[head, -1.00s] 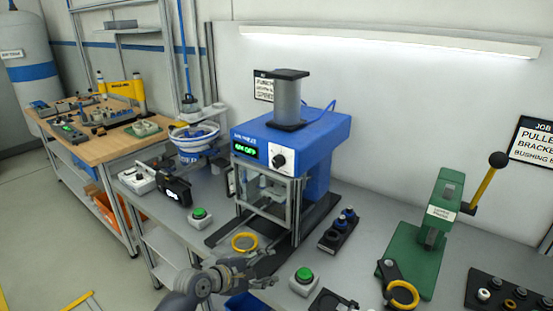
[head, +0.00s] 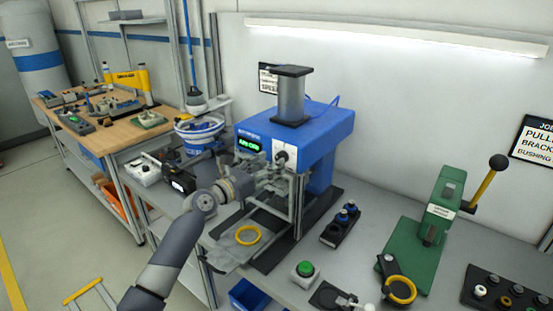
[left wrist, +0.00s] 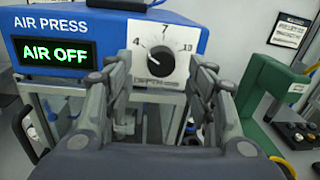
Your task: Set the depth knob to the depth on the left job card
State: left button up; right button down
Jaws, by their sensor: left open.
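The blue air press (head: 318,128) stands on the bench with a green AIR OFF display. Its black depth knob (left wrist: 161,62) sits on a white dial marked 4, 7 and 10 in the left wrist view; its exact setting is hard to read. In the head view the knob (head: 281,157) shows just above my gripper. My left gripper (head: 276,176) is open in front of the press, its fingers on either side of the knob in the wrist view; contact cannot be told. The left job card (head: 267,78) is partly hidden behind the press, its text unreadable. My right gripper is out of view.
A yellow ring (head: 247,235) lies below my left gripper. A green button box (head: 305,272) and a bushing holder (head: 341,222) stand on the bench. A green lever press (head: 432,220) and another job card (head: 535,140) are at the right.

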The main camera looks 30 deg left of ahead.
pick_arm(q)
jog(key=shift+w+d, duration=0.15)
jog(key=shift+w, duration=0.8)
jog(key=shift+w+d, duration=0.15)
jog(key=shift+w, duration=0.75)
jog(key=c, duration=1.1)
